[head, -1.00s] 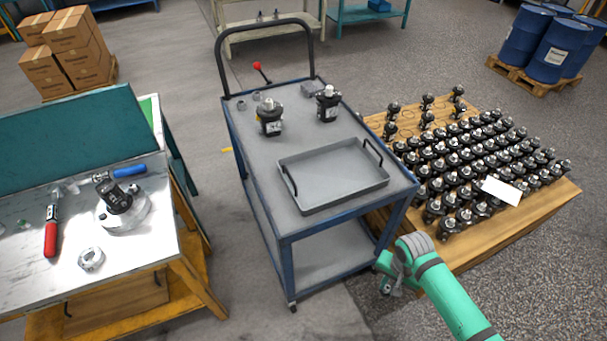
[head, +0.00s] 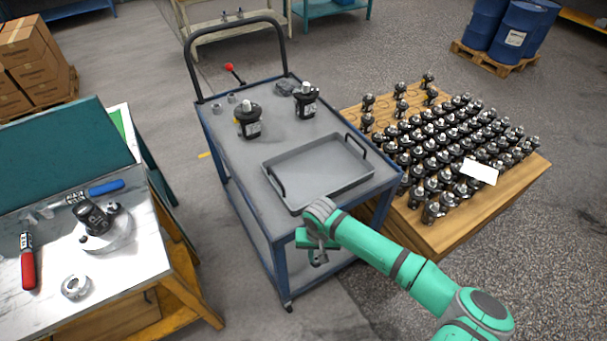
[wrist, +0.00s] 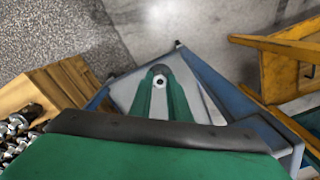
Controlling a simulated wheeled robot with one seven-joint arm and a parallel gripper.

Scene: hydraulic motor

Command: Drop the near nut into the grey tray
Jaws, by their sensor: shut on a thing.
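The grey tray (head: 355,191) lies on the top of the blue cart (head: 225,150), with a black handle at each end. It looks empty. My gripper (head: 318,257) is at the cart's near edge, in front of the tray and apart from it. In the wrist view the green fingers (wrist: 161,82) close together on a small round piece with a dark hole, which looks like the nut (wrist: 159,81). In the head view the nut is too small to make out. Two other small nuts, one nearer (head: 217,108) and one farther (head: 232,98), stand at the cart's far left.
Two black motors, left (head: 248,121) and right (head: 306,101), stand behind the tray. A pallet of many motors (head: 440,150) is to the right. A workbench (head: 130,250) with a red-handled tool (head: 27,265) and a metal ring (head: 76,286) is to the left.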

